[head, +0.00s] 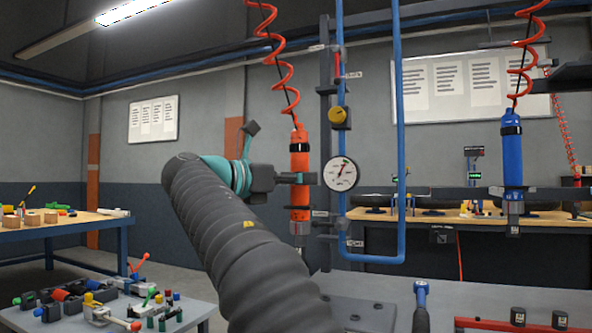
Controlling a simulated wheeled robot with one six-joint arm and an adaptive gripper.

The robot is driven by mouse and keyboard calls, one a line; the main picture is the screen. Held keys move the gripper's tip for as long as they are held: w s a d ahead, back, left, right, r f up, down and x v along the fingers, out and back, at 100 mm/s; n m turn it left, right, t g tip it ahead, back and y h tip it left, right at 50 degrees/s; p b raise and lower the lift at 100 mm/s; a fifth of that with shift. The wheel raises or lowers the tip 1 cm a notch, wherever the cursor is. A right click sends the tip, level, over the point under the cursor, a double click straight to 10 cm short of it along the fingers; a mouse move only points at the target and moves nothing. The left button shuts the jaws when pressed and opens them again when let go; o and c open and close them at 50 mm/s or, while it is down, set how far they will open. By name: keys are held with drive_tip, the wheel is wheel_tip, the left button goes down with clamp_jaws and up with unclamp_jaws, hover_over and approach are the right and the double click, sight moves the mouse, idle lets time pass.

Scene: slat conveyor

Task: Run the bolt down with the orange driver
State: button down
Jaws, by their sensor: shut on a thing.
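The orange driver (299,157) hangs upright from a red coiled cord in the head view. I cannot make out the bolt; the area below the tip is partly hidden by my arm.
A blue driver (512,160) hangs from another cord at the right. A dial gauge (341,173) and blue pipe (399,130) stand close right of the orange driver. A cluttered grey table (200,304) is at lower left.

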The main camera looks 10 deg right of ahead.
sight(292, 212)
drive_tip(key=shift+a+f+b, duration=0.1)
drive_tip(key=shift+f+b, duration=1.35)
drive_tip(key=shift+f, duration=1.9)
drive_tip(key=shift+a+p, duration=0.1)
drive_tip(key=shift+p, duration=0.35)
drive_tip(key=shift+p, duration=1)
